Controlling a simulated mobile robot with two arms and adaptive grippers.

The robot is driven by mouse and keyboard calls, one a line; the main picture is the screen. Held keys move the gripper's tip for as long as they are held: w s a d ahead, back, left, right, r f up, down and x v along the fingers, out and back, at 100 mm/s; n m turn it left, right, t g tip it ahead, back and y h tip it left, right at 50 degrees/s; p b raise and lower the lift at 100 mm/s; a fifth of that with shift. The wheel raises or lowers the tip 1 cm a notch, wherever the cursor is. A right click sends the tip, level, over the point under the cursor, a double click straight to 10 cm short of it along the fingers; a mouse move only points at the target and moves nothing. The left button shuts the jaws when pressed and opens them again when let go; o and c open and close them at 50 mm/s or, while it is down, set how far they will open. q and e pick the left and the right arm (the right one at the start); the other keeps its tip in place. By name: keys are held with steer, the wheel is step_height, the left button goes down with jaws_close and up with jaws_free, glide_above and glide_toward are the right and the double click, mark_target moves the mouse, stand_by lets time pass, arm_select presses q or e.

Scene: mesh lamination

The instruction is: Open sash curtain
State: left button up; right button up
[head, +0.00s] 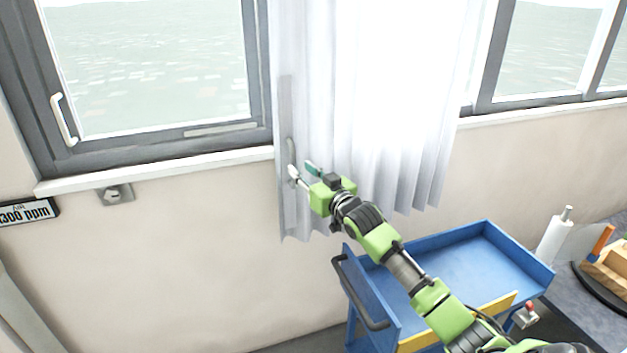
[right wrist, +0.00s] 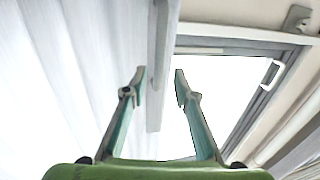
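A white sash curtain (head: 390,90) hangs over the middle of the window wall, with a stiff grey-white edge strip (head: 285,110) on its left side. A small handle (head: 291,150) shows on that strip, and it also shows in the right wrist view (right wrist: 150,82). My right gripper (head: 303,170) is at the curtain's left edge, close to the handle. In the right wrist view its fingers (right wrist: 160,82) are spread apart, with the edge strip (right wrist: 160,60) seen between them. I cannot tell whether a finger touches the handle. My left gripper is not in view.
A grey-framed window (head: 258,70) with a white handle (head: 63,120) is uncovered at left. A blue cart (head: 455,262) stands below the curtain, under my right arm. A counter (head: 570,285) with a paper roll (head: 555,237) is at right.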

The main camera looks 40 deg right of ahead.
steer(key=s, duration=0.5)
steer(key=shift+s+a, duration=0.25)
steer(key=shift+s, duration=0.1)
steer(key=s+f+g+b, duration=0.1)
steer(key=s+f+g, duration=0.25)
steer(key=f, duration=1.45)
steer(key=s+f+g+b, duration=0.1)
steer(key=s+f+g, duration=0.25)
steer(key=f, duration=1.45)
steer(key=s+a+f+g, duration=0.2)
steer(key=s+a+f, duration=0.2)
steer(key=s+f, duration=0.7)
steer(key=s+a+f+n+g+b, duration=0.15)
steer(key=s+a+f, duration=0.25)
steer(key=s+f, duration=0.45)
steer(key=s+a+f+g+p, duration=0.15)
steer(key=s+a+f, duration=0.25)
steer(key=s+f, duration=0.5)
steer(key=s+a+f+n+g+b, duration=0.1)
steer(key=s+a+f, duration=0.3)
steer(key=s, duration=0.7)
steer(key=s+a+f+n+g+y+b, duration=0.1)
steer(key=s+a+f+g, duration=0.3)
steer(key=s, duration=0.7)
steer(key=shift+a+f+y, duration=0.3)
steer(key=shift+a+f, duration=0.4)
steer(key=shift+f, duration=0.1)
